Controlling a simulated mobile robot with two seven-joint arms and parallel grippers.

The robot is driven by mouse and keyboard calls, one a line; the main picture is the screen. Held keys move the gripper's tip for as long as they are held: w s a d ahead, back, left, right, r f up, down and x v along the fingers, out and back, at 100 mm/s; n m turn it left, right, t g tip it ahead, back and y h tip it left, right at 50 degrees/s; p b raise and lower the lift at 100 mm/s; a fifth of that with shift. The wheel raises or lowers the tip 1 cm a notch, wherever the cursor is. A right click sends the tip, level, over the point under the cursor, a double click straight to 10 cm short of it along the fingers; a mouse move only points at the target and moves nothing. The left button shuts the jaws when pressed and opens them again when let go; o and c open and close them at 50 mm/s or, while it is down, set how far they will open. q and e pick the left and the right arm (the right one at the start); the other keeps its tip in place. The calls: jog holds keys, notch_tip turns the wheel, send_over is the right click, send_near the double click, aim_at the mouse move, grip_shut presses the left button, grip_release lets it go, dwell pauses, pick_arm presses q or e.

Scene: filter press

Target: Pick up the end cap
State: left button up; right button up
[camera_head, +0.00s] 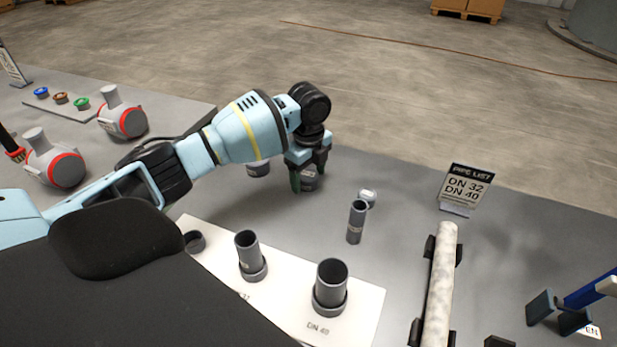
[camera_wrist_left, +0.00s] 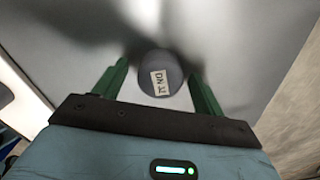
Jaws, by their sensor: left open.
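A short round grey end cap (camera_head: 309,184) stands on the grey table below my left gripper (camera_head: 308,176). In the left wrist view the end cap (camera_wrist_left: 160,88) shows from above, with a white label that seems to read DN 32. My left gripper (camera_wrist_left: 158,70) is open, with one green finger on each side of the cap. I cannot tell whether the fingers touch it. A second short grey piece (camera_head: 258,168) stands left of the gripper. Another small one with a pale label (camera_head: 368,197) stands to the right. My right gripper is not in view.
A narrow grey tube (camera_head: 356,222) stands right of the gripper. A white board (camera_head: 285,300) carries upright grey fittings. A pale pipe (camera_head: 441,285) lies in dark holders. A pipe list sign (camera_head: 467,189) stands at the back right. Red-ringed grey fittings (camera_head: 122,120) are at left.

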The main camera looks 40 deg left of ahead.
aim_at(308, 177)
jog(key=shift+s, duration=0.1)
pick_arm(q)
jog(key=c, duration=1)
jog(key=shift+c, duration=0.2)
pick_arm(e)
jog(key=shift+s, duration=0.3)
pick_arm(q)
jog(key=shift+r, duration=0.15)
